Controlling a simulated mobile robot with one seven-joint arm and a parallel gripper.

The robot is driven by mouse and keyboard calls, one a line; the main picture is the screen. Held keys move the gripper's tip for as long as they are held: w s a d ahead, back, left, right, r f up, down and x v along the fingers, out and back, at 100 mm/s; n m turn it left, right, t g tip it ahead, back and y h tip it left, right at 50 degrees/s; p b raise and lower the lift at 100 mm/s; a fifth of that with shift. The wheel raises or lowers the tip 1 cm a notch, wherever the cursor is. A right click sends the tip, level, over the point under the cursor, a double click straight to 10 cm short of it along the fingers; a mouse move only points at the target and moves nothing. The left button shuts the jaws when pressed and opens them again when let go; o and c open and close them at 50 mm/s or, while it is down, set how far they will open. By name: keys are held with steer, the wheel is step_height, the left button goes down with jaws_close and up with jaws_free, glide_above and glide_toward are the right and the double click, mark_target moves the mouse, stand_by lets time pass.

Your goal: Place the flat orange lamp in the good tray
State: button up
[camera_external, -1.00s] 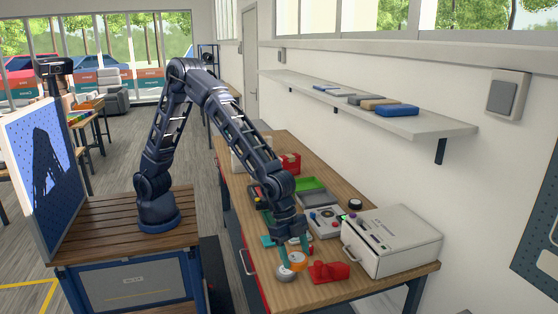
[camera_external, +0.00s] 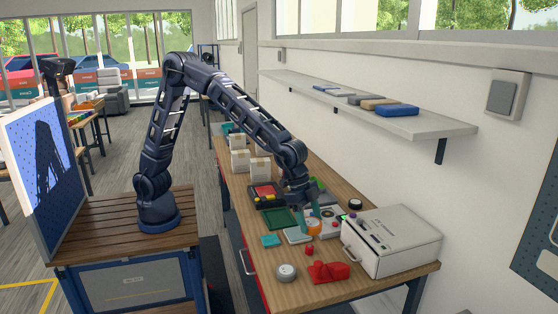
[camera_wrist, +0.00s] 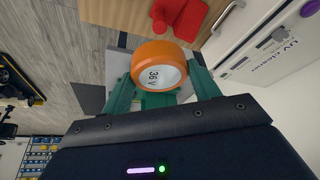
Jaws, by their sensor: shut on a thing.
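The flat orange lamp (camera_external: 313,229) is a short round orange piece with a pale face. In the wrist view the lamp (camera_wrist: 165,66) shows "36 V" on that face. My gripper (camera_external: 311,218) is shut on it, with a green finger on each side, and holds it over the bench by the small tester panel (camera_external: 333,214). A green tray (camera_external: 281,220) lies to the left of my gripper. A second green tray (camera_external: 318,184) is partly hidden behind my arm. I cannot read a label that marks either one as the good tray.
A white UV cleaner (camera_external: 390,242) stands at right. A red holder (camera_external: 328,272), a grey disc (camera_external: 286,272), a small red piece (camera_external: 309,250) and a teal block (camera_external: 270,240) lie near the front. A black tray (camera_external: 254,201) and white boxes (camera_external: 260,169) are farther back.

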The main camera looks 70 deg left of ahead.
steer(key=w+a+n+t+y, duration=0.1)
steer(key=w+a+n, duration=0.4)
steer(key=w+a, duration=0.85)
steer(key=w+a+n+y, duration=0.15)
steer(key=a+n, duration=0.25)
steer(key=a, duration=1.1)
steer(key=w+a+n+y, duration=0.1)
steer(key=w+a+n, duration=0.2)
steer(key=a, duration=1.3)
steer(key=w+a+n+y, duration=0.2)
steer(key=w+a+n, duration=0.15)
steer(key=a, duration=1.15)
steer(key=shift+n+t, duration=0.25)
steer(key=shift+t, duration=0.15)
steer(key=f, duration=1.9)
steer(key=shift+s+a, duration=0.1)
steer(key=shift+s, duration=0.25)
steer(key=o, duration=0.6)
steer(key=shift+f, duration=0.15)
steer(key=o, duration=0.4)
